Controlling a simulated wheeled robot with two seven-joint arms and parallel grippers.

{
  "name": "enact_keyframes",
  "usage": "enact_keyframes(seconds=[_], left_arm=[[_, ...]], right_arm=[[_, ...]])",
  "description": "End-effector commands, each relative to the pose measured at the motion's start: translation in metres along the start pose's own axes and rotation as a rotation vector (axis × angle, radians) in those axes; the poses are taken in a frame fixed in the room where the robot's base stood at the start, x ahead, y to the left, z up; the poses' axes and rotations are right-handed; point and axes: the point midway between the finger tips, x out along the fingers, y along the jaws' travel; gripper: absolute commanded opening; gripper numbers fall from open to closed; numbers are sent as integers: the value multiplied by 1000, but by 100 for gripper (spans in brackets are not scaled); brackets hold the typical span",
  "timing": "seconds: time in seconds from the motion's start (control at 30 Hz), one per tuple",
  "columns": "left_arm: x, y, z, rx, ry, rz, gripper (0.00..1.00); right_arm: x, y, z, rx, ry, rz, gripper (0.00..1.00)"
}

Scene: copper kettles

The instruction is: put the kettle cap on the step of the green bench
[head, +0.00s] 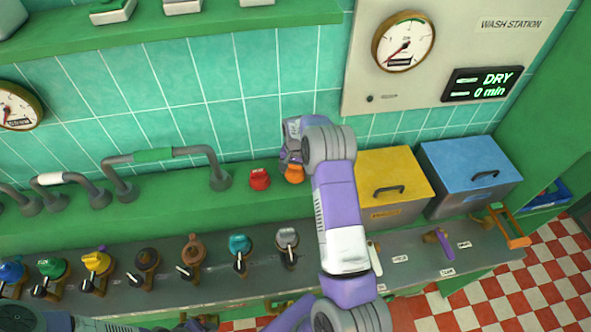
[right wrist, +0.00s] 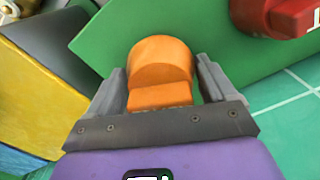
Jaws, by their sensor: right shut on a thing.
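An orange kettle cap (head: 294,173) is between the fingers of my right gripper (head: 291,158), which is shut on it. The cap also shows in the right wrist view (right wrist: 160,62), with a finger of the right gripper (right wrist: 163,88) on each side. In the head view the cap is at the green bench step (head: 235,203), just right of a red cap (head: 259,179). I cannot tell whether it touches the step. The red cap also shows at the upper right of the right wrist view (right wrist: 275,14). My left gripper is not in view.
A yellow bin (head: 395,170) and a blue bin (head: 468,165) stand right of the gripper. A bent pipe (head: 215,165) rises from the step at left. A tiled wall is behind.

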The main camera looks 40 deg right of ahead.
Motion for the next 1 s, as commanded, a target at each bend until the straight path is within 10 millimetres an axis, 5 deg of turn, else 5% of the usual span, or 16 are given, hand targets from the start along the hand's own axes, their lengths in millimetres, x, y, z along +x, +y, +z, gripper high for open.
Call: enact_keyframes(seconds=[0.97,1.0], left_arm=[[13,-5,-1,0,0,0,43],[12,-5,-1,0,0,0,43]], right_arm=[[12,0,1,0,1,-1,57],[11,0,1,0,1,-1,90]])
